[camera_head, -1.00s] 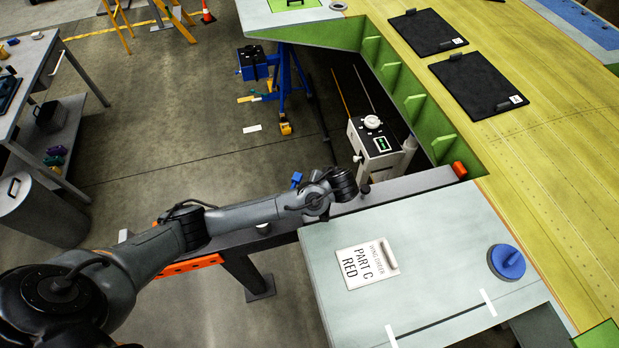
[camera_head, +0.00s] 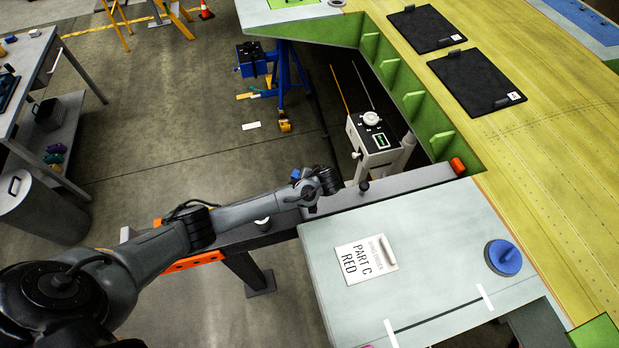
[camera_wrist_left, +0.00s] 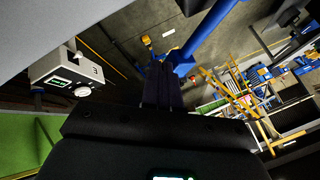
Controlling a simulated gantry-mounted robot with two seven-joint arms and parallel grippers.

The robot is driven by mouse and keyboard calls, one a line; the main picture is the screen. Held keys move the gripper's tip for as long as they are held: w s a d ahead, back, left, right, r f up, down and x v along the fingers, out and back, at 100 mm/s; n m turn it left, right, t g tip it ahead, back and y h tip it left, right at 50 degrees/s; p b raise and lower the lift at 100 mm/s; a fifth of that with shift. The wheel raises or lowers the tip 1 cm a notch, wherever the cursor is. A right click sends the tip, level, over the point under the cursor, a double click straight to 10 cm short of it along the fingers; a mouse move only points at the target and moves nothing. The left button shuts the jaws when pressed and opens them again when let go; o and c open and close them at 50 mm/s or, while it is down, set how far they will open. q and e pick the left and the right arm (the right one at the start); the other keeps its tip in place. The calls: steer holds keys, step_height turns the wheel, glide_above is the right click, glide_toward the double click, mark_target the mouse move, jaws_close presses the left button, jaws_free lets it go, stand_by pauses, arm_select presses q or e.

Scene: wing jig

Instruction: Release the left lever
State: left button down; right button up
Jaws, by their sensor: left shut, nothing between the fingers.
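My left gripper (camera_head: 329,183) is above the grey beam (camera_head: 410,189), and its fingers are hard to make out in the head view. In the left wrist view the dark fingers (camera_wrist_left: 161,86) are together, with nothing between them. A small blue part (camera_head: 295,175) shows beside my left wrist; I cannot tell if it is the left lever. A short black knob (camera_head: 364,187) stands on the beam, right of the gripper and apart from it. No lever is clearly identifiable. My right gripper is out of view.
A white control box (camera_head: 373,137) with a dial stands behind the beam and also shows in the left wrist view (camera_wrist_left: 72,72). A blue stand (camera_head: 285,80) is farther back.

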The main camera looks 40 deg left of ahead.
arm_select(q)
steer(key=shift+w+a+f, duration=0.1)
steer(key=shift+a+f, duration=0.15)
steer(key=shift+f, duration=0.1)
stand_by(0.3)
